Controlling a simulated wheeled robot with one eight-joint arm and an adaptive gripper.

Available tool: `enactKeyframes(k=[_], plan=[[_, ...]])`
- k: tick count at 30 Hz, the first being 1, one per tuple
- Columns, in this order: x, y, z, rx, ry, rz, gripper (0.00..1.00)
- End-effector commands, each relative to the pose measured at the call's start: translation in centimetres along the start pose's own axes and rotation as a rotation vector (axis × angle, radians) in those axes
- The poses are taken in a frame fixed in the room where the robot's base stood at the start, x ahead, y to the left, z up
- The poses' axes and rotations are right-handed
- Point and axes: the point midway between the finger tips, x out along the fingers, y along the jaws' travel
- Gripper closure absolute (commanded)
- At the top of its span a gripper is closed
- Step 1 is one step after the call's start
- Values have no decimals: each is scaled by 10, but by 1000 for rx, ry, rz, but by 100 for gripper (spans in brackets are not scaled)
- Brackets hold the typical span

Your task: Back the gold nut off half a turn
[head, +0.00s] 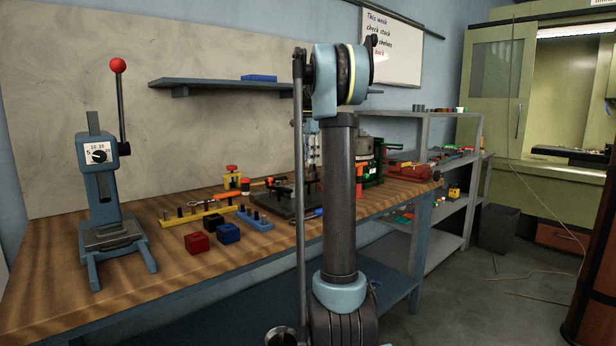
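I cannot make out a gold nut in the head view; any nut on the bench is too small to tell or hidden behind my arm. My own arm stands upright in the middle of the picture and covers part of the bench. I cannot make out my gripper or its fingertips. A dark fixture plate (287,205) lies on the wooden bench (165,270), partly behind my arm.
A blue-grey press with a red-knobbed lever (103,190) stands at the bench's left. Red (196,243) and dark blue (228,233) blocks, a yellow rack (197,216) and a blue rack (256,219) sit mid-bench. A wall shelf (215,82) hangs above.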

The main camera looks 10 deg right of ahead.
Motion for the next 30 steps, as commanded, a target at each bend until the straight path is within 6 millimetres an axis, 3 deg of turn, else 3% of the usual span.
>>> enactKeyframes(k=[6,12,26,30], plan=[[37,0,0,0,0,0,61],[60,0,0,0,0,0,61],[70,0,0,0,0,0,61],[70,0,0,0,0,0,92]])
